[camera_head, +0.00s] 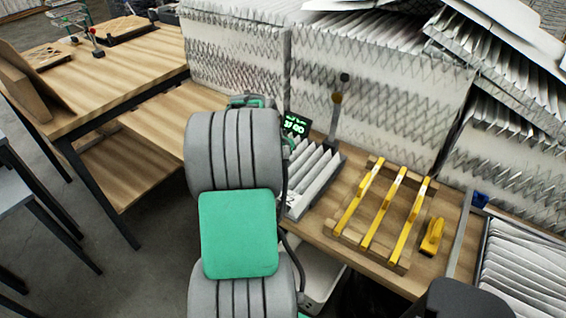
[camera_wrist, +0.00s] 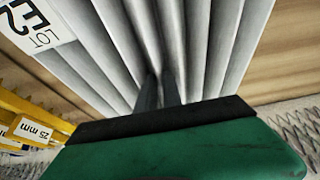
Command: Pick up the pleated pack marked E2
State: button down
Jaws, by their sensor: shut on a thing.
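The pleated pack marked E2 (camera_wrist: 105,45) fills the top of the wrist view, with grey-white folds and a white label (camera_wrist: 38,22) reading "E2" and "LOT" at its left. My gripper (camera_wrist: 160,90) reaches into the folds, with its dark fingers close together and shut on the pack. In the head view, a pleated pack (camera_head: 312,180) shows at the right of my arm, partly hidden by it. My fingers are hidden behind my arm there. I cannot tell how far the pack stands from the bench.
Yellow bars on a wooden rack (camera_head: 385,215) and a yellow tool (camera_head: 432,237) lie right of the pack. Large pleated filters (camera_head: 375,90) stand behind. A green-lit display (camera_head: 296,124) is close by. A wooden table (camera_head: 110,80) is at left.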

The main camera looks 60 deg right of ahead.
notch_tip(320, 180, up, 2)
jog(key=shift+r, duration=0.25)
jog(key=s+a+r+b, duration=0.1)
jog(key=a+r+b, duration=0.3)
jog(key=a+r, duration=0.6)
jog(key=a, duration=0.4)
jog(key=shift+s, duration=0.3)
